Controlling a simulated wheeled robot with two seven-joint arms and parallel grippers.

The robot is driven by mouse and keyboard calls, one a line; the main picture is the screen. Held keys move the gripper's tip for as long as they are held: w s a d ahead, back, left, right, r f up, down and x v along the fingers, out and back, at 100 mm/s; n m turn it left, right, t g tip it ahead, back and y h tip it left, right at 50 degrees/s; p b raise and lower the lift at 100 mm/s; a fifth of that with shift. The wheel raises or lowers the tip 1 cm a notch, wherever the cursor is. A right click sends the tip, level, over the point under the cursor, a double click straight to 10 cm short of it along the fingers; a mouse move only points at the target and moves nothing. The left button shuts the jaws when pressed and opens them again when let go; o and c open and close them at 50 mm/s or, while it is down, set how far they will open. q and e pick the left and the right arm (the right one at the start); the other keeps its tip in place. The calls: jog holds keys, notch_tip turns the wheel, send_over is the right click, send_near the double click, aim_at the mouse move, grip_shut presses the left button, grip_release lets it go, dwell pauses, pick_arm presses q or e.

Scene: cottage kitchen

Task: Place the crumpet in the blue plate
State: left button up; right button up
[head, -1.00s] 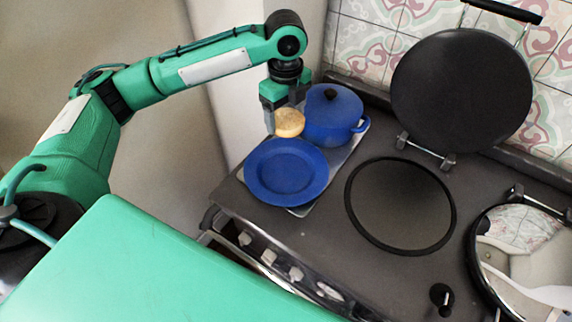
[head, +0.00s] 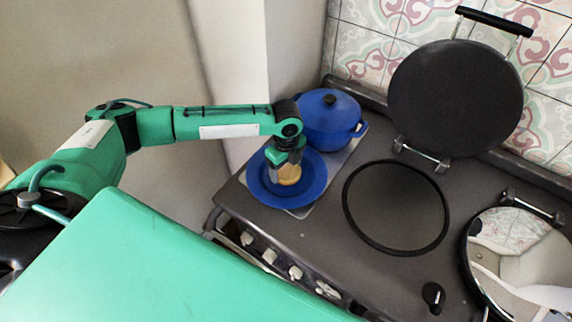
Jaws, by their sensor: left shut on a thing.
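The crumpet (head: 289,175) is a round golden-brown disc. My left gripper (head: 284,166) points down and is shut on it, partly covering it. The crumpet shows over the middle of the blue plate (head: 310,194); I cannot tell whether it touches the plate. The blue plate lies on a light board at the left end of the stove. My right gripper is not in view.
A blue lidded pot (head: 328,118) stands just behind the plate. The dark stove top (head: 325,228) has a round hotplate (head: 396,205) with a raised round lid (head: 456,97) behind it. A shiny round lid (head: 515,245) is at the right. Bare stove top lies right of the plate.

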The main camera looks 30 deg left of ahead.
aim_at(286, 169)
pick_arm(q)
jog(key=shift+f, duration=0.3)
jog(key=o, duration=0.8)
jog(key=shift+f, duration=0.1)
jog(key=shift+c, duration=0.2)
notch_tip(286, 169, up, 12)
jog(key=b, duration=0.2)
jog(key=shift+b, duration=0.4)
